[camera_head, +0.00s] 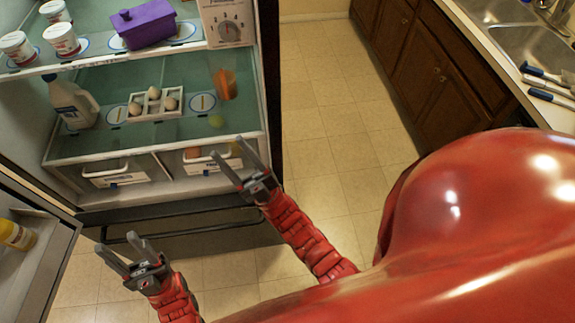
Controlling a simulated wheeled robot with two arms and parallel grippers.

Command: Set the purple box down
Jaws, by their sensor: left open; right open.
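The purple box (145,25) with a lidded top and small knob sits upright on the upper shelf of the open fridge, on a blue-and-white oval marker. My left gripper (117,252) is open and empty, low in front of the fridge. My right gripper (228,160) is open and empty, in front of the fridge's lower drawers. Both grippers are well apart from the purple box and below it in the picture.
The lower shelf holds a milk jug (73,103), an egg tray (155,104) and an orange cup (225,84). The fridge door (30,262) stands open at left. A sink counter (490,50) is at right.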

